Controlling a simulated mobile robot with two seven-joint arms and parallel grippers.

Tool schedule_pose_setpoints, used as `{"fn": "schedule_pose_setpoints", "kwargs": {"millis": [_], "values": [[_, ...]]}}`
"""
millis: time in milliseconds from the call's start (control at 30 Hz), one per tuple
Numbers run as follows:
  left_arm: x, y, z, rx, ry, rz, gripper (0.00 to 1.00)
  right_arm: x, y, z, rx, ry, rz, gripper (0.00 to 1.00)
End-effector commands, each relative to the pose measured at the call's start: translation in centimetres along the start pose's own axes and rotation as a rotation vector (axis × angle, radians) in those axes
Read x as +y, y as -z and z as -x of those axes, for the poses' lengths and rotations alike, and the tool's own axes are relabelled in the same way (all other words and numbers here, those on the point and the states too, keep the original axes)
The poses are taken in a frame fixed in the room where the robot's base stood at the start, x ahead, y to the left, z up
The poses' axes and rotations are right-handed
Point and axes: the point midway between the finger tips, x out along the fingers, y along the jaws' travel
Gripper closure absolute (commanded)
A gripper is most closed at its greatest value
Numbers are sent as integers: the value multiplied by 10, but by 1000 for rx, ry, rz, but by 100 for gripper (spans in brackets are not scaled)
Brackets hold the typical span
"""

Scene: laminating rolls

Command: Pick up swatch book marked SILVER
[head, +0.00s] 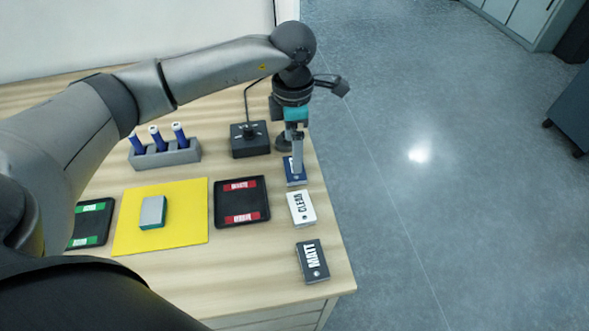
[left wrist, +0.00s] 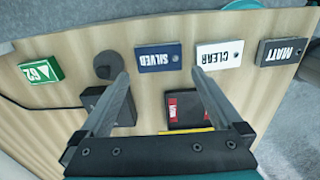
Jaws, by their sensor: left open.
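The dark blue swatch book marked SILVER (left wrist: 158,58) lies flat near the table's right edge, its label upside down in the left wrist view. In the head view the blue book (head: 295,180) is partly covered by my gripper, so its label is hidden. My left gripper (head: 297,160) is open and points down over the book; in the left wrist view its two fingertips (left wrist: 160,75) are either side of the book's near part, with nothing held. I cannot tell the exact height above it. My right gripper is in neither view.
The white CLEAR book (head: 301,208) and dark MATT book (head: 312,261) lie along the same edge.

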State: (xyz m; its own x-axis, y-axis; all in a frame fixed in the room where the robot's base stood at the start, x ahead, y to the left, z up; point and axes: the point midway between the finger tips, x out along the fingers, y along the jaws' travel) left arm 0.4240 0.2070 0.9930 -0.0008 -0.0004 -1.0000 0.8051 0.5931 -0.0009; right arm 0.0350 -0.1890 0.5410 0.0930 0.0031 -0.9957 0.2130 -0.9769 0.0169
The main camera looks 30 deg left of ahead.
Motion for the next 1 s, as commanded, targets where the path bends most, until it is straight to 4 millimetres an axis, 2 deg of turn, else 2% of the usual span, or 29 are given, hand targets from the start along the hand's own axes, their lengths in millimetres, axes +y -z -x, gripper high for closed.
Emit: {"fn": "schedule_pose_setpoints", "kwargs": {"millis": [200, 500, 800, 1000], "values": [[0, 0, -15, 1, 1, -1, 0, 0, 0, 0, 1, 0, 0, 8], [1, -3, -57, 1, 1, 0, 0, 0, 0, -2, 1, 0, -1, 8], [2, -3, -60, 0, -1, 0, 0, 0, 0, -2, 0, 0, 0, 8], [2, -3, -60, 0, -1, 0, 22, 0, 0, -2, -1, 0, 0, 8]]}}
